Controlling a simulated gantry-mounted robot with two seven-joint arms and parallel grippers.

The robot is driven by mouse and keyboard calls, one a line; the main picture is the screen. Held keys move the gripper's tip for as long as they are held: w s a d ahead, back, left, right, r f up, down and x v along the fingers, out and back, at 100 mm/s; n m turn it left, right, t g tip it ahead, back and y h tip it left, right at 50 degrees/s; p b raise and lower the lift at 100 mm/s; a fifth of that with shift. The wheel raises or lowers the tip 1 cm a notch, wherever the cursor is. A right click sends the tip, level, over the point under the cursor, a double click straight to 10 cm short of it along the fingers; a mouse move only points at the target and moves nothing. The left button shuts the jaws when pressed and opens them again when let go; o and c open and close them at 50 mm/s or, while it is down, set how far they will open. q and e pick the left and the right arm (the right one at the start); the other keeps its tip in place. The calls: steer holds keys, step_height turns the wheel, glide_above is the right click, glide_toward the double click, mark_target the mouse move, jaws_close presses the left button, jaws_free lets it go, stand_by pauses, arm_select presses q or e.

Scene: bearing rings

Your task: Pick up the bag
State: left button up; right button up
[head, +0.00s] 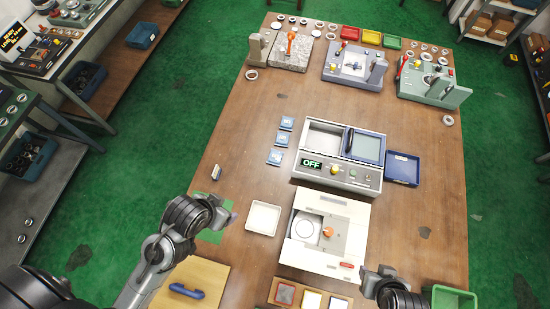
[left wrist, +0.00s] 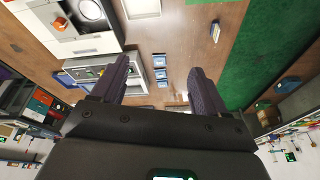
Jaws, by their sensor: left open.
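Three small flat blue packets with pale labels lie in a column on the brown table: the far one (head: 286,122), the middle one (head: 281,138) and the near one (head: 275,156). I cannot tell whether one of them is the bag; nothing else is clearly a bag. They also show in the left wrist view, between the fingers in the picture. My left gripper (head: 226,208) is open and empty, nearer the front left than the packets and apart from them. It also shows in the left wrist view (left wrist: 160,70). My right gripper (head: 376,274) is at the front right; its jaws are unclear.
A white tray (head: 263,218) and a white machine (head: 309,261) stand at the front middle. A grey machine marked OFF (head: 340,182) stands right of the packets. A small upright piece (head: 216,173) is at the left edge. The table left of the packets is clear.

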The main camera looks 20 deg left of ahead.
arm_select(q)
steer(key=shift+o, duration=1.3)
